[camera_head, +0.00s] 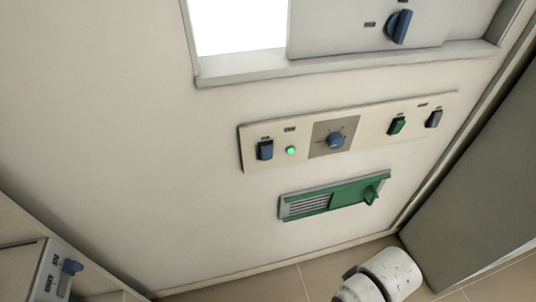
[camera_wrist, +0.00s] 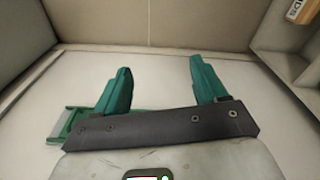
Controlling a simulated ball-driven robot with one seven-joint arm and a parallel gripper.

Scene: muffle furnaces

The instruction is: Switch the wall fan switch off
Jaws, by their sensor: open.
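A cream switch panel (camera_head: 364,127) is on the wall in the head view. No switch shows there.
A green sliding vent (camera_head: 345,195) sits below the panel. A blue rotary handle (camera_head: 399,26) is on a grey plate above. A box with a blue knob (camera_head: 72,267) stands at lower left. A dark grey cabinet side (camera_head: 475,165) closes the right. Bare wall lies left of the panel.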

